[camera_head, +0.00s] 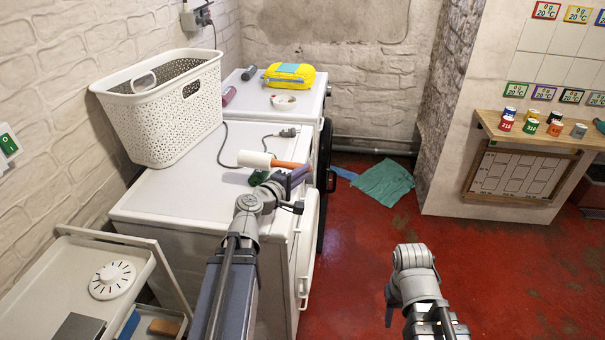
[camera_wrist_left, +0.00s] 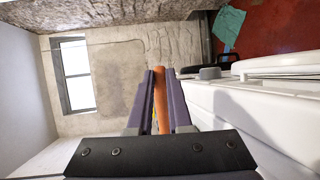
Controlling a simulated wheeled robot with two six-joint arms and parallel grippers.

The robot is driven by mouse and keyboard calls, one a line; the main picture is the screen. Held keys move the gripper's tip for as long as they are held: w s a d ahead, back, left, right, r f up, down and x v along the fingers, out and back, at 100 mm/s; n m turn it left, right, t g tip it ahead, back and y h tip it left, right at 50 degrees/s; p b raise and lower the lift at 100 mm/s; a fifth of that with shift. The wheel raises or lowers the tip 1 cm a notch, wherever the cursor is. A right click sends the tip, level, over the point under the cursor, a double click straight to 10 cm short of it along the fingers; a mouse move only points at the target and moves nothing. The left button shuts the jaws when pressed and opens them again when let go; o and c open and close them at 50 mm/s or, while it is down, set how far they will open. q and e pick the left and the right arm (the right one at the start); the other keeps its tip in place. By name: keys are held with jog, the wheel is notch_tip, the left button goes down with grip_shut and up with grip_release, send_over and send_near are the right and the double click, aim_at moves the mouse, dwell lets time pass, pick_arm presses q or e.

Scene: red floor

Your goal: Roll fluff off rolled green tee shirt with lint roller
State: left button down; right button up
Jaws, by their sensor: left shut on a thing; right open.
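The lint roller has a white cylinder head (camera_head: 256,159) and an orange handle (camera_head: 290,164). My left gripper (camera_head: 301,172), with purple fingers, is shut on the orange handle above the front of the white machine top. In the left wrist view the handle (camera_wrist_left: 160,105) stands between the two fingers. A small green patch (camera_head: 257,178) shows on the machine top beside my left gripper, mostly hidden; I cannot tell whether it is the rolled green tee shirt. A teal-green cloth (camera_head: 385,183) lies spread on the red floor.
A white perforated basket (camera_head: 163,118) stands on the machine top (camera_head: 177,192) at the left. Farther back are a yellow pack (camera_head: 290,75), a small bowl (camera_head: 283,102) and a cable plug (camera_head: 288,132). A shelf (camera_head: 540,133) with small cans is at the right.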

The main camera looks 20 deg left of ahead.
notch_tip(320, 180, up, 7)
jog(key=p, duration=0.5)
jog(key=shift+f+p, duration=0.2)
jog(key=shift+p, duration=0.2)
notch_tip(320, 180, up, 6)
jog(key=p, duration=0.6)
dwell(0.7)
